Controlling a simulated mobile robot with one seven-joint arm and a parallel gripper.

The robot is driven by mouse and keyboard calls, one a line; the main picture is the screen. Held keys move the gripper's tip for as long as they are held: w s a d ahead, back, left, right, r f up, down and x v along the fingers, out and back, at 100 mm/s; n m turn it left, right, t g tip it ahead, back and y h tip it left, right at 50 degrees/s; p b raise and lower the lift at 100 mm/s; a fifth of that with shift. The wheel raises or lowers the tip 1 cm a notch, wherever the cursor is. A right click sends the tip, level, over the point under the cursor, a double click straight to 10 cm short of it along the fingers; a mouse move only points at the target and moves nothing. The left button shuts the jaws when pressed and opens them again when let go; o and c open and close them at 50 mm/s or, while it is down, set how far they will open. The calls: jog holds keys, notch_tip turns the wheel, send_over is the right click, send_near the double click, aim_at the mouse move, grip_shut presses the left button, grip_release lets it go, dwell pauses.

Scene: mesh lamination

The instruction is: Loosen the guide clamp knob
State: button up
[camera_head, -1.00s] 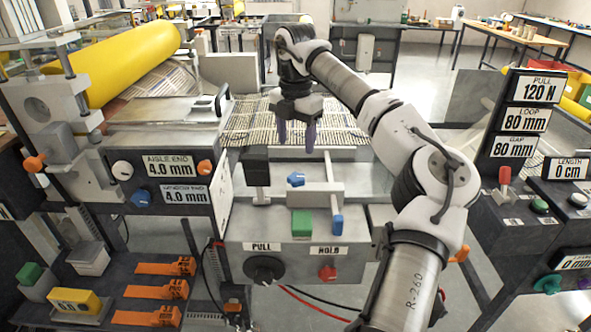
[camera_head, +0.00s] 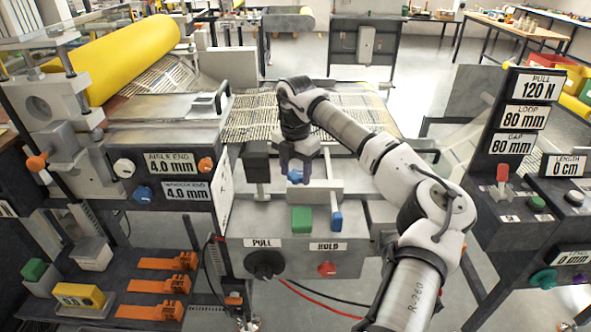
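A small blue knob (camera_head: 295,177) sits on the light grey guide unit in the middle of the view; I take it to be the guide clamp knob. A grey crossbar (camera_head: 316,190) lies just in front of the knob. A second blue part (camera_head: 336,221) is at the front end of the thin rod.
A dark-topped post (camera_head: 257,168) stands close left of my gripper. A green block (camera_head: 302,220) sits in front, above the black PULL knob (camera_head: 265,264) and red HOLD knob (camera_head: 326,268). Striped mesh (camera_head: 250,118) lies behind. The display panel (camera_head: 515,130) stands at the right.

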jog(key=c, duration=0.7)
jog(key=shift+c, duration=0.2)
jog(key=shift+n, duration=0.3)
jog(key=n, duration=0.4)
jog(key=shift+d+b, duration=0.15)
jog(key=shift+b, duration=0.25)
jog(key=n, duration=0.4)
jog(key=shift+n, duration=0.4)
jog(key=n, duration=0.4)
jog(key=shift+d+r, duration=0.1)
jog(key=shift+d, duration=0.05)
jog(key=shift+w+n+p, duration=0.15)
jog(key=shift+n+p, duration=0.15)
jog(key=shift+n, duration=1.9)
